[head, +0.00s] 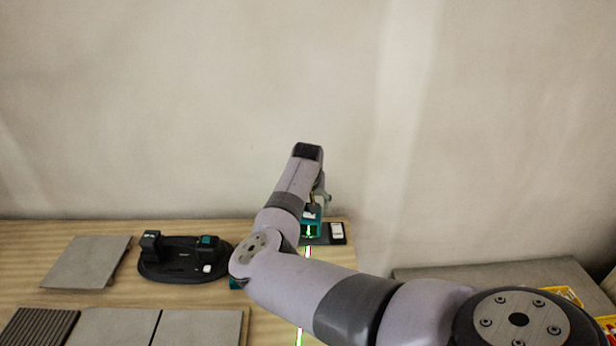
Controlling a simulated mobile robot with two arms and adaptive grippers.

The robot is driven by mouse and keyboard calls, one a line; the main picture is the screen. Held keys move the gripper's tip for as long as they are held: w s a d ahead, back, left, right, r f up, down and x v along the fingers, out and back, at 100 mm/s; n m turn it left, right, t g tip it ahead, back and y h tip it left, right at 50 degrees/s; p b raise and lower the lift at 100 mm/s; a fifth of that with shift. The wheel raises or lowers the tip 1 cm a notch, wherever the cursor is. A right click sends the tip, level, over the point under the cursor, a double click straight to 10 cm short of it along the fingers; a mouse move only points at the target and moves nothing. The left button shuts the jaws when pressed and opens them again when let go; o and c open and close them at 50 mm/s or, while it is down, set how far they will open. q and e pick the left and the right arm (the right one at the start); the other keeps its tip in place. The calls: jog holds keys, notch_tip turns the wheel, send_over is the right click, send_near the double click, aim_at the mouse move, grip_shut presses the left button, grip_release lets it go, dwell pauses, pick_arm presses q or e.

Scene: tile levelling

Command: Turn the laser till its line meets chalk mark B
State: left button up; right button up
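The teal and dark laser (312,228) stands near the back edge of the wooden table, partly covered by my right arm. A bright green line shows on the table in front of it and again at the bottom of the view. My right gripper (317,207) points down at the top of the laser. Its fingers are small and partly hidden, so I cannot tell whether they grip it. Chalk mark B cannot be made out. My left gripper is not in view.
A dark box with a white label (337,231) lies right of the laser. Grey tiles (88,262) lie at left and front. A grey surface (480,272) with yellow packs (562,296) is at right.

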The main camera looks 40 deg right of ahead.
jog(key=b+v, duration=0.1)
jog(key=v, duration=1.5)
jog(key=shift+b, duration=0.35)
